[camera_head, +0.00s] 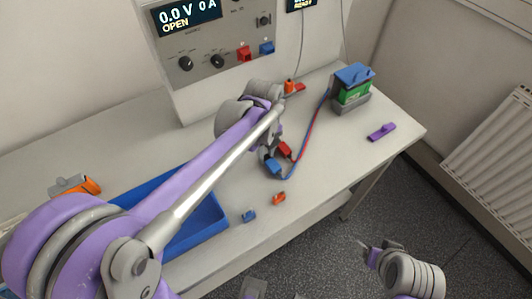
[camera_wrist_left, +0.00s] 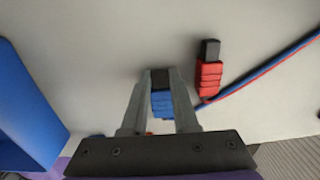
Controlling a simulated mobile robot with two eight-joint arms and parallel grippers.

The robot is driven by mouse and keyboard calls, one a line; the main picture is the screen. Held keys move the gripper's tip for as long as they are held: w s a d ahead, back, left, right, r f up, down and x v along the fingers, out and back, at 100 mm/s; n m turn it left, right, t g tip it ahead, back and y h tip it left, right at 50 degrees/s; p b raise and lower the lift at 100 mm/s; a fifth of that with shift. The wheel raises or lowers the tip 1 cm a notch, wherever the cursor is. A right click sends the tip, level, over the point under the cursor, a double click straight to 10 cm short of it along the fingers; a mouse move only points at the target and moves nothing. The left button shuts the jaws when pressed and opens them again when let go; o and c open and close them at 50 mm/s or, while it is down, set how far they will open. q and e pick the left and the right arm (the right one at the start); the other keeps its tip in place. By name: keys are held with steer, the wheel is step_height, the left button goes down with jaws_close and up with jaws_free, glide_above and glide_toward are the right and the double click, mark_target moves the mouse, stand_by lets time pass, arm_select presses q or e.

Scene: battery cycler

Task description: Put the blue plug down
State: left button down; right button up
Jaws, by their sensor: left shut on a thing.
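The blue plug (camera_head: 273,166) is at the tip of my left gripper (camera_head: 268,153), low over the table in front of the battery cycler (camera_head: 215,45). In the left wrist view the blue plug (camera_wrist_left: 162,104) sits between the two fingers of my left gripper (camera_wrist_left: 161,88), which is shut on it. Whether the plug touches the table I cannot tell. The red plug (camera_head: 286,150) lies beside it, and it also shows right of the fingers in the wrist view (camera_wrist_left: 209,75). What seems my right gripper (camera_head: 372,252) is at the lower right; its jaws are unclear.
A blue tray (camera_head: 208,220) lies left, partly behind my arm. Small blue (camera_head: 249,215) and orange (camera_head: 279,198) pieces lie near the front edge. A green battery in a holder (camera_head: 352,92), joined to red and blue cables, and a purple piece (camera_head: 382,131) are at right.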

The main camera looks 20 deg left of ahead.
arm_select(q)
steer(key=shift+f, duration=0.2)
steer(key=c, duration=0.7)
jaws_free()
steer(key=shift+r, duration=0.1)
steer(key=shift+r, duration=0.25)
step_height(320, 180, up, 12)
steer(key=shift+s+a+f+p, duration=0.1)
steer(key=shift+s+p, duration=0.05)
steer(key=shift+p, duration=0.4)
